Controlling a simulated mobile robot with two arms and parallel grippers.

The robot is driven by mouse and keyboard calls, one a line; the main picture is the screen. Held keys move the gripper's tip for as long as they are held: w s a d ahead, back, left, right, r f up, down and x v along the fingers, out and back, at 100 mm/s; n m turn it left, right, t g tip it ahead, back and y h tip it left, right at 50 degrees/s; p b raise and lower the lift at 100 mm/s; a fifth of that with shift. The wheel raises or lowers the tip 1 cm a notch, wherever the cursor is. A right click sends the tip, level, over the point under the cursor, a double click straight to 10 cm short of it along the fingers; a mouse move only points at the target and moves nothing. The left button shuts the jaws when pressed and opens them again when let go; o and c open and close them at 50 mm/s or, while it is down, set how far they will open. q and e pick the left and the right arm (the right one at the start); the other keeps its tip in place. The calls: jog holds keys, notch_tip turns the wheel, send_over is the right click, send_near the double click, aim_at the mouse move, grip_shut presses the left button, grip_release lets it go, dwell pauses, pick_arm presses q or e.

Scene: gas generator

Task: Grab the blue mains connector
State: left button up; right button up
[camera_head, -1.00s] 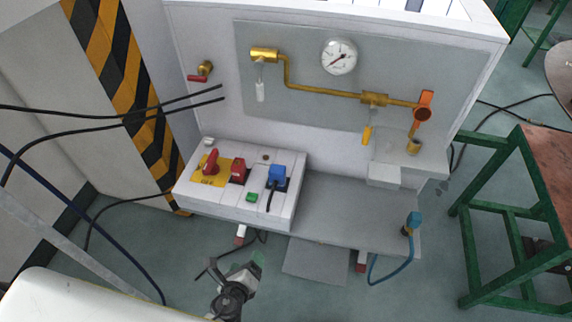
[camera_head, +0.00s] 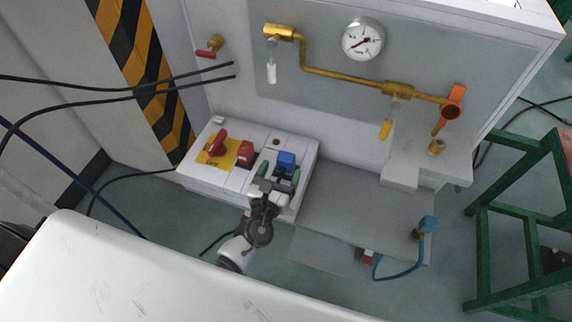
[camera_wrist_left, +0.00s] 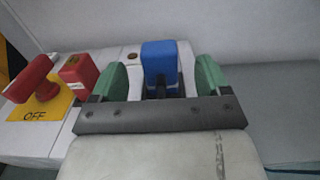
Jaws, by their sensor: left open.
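The blue mains connector (camera_head: 286,160) sits in the top of the white control box, near its right end. In the left wrist view the blue connector (camera_wrist_left: 160,60) stands upright between my two green fingertips, with its dark cable running down toward the gripper. My left gripper (camera_head: 277,175) is open, with one finger on each side of the connector; a gap shows on both sides. In the left wrist view my left gripper (camera_wrist_left: 160,80) has its fingers spread wide. My right gripper is not in view.
A red rotary switch (camera_head: 219,143) on a yellow OFF plate and a red socket (camera_head: 245,153) are left of the connector. The grey shelf (camera_head: 350,200) to the right is mostly bare. A blue hose fitting (camera_head: 427,224) is at its right edge. The panel carries brass pipes (camera_head: 340,79) and a gauge (camera_head: 363,39).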

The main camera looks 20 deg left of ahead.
aim_at(283, 164)
pick_arm(q)
jog(key=w, duration=0.4)
jog(key=shift+w+f, duration=0.1)
jog(key=shift+f, duration=0.05)
jog(key=c, duration=1.1)
